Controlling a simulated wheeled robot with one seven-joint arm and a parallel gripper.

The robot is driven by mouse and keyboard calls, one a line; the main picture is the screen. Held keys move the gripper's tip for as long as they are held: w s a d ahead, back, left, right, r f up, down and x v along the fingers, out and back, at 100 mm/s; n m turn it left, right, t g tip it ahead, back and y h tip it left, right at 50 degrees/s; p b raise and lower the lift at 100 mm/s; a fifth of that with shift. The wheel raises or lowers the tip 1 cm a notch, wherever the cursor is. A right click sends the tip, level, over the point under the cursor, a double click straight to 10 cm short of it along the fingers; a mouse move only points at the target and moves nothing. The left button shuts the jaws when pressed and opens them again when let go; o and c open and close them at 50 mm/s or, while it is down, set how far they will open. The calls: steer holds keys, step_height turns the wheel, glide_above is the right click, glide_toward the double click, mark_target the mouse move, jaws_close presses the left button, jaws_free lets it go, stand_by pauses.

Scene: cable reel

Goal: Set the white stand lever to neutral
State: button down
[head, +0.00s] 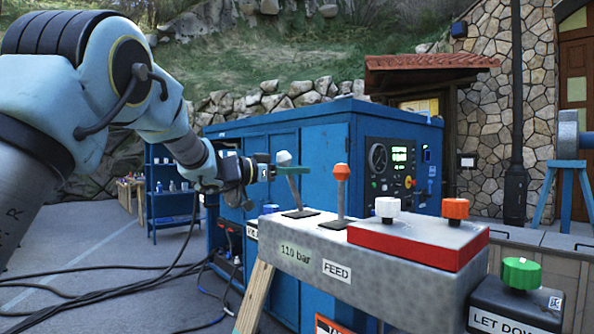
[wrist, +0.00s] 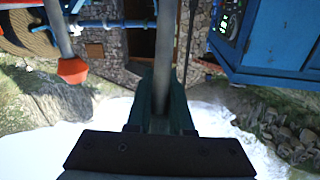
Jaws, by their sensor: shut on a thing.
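The white-knobbed lever (head: 283,158) stands on the grey stand (head: 300,245), at its far left end, and leans to the left from its dark base plate. My gripper (head: 292,170) reaches in from the left and is shut on this lever's shaft, just below the knob. In the wrist view, the grey shaft of the white lever (wrist: 168,50) runs down between the fingers of my gripper (wrist: 162,90). The knob is not visible in that view.
The orange-knobbed lever (head: 341,173) stands nearly upright just to the right; its orange knob (wrist: 73,70) shows left in the wrist view. A red box (head: 415,243) with white and orange knobs and a green knob (head: 521,272) are nearer. A blue cabinet (head: 275,140) stands behind.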

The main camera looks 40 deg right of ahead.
steer(key=shift+r, duration=0.6)
steer(key=shift+d+r+p, duration=0.15)
steer(key=shift+d+p, duration=0.05)
steer(key=shift+p, duration=0.25)
steer(key=d+p, duration=0.1)
steer(key=d, duration=0.1)
steer(key=d+f+p, duration=0.1)
steer(key=d+p, duration=0.1)
steer(key=shift+s+d+f+p, duration=0.1)
steer(key=shift+s+f+p, duration=0.1)
steer(key=shift+p, duration=0.1)
steer(key=c, duration=1.1)
jaws_free()
steer(key=shift+f, duration=0.15)
steer(key=o, duration=0.4)
steer(key=shift+c, duration=0.2)
steer(key=shift+w, duration=0.1)
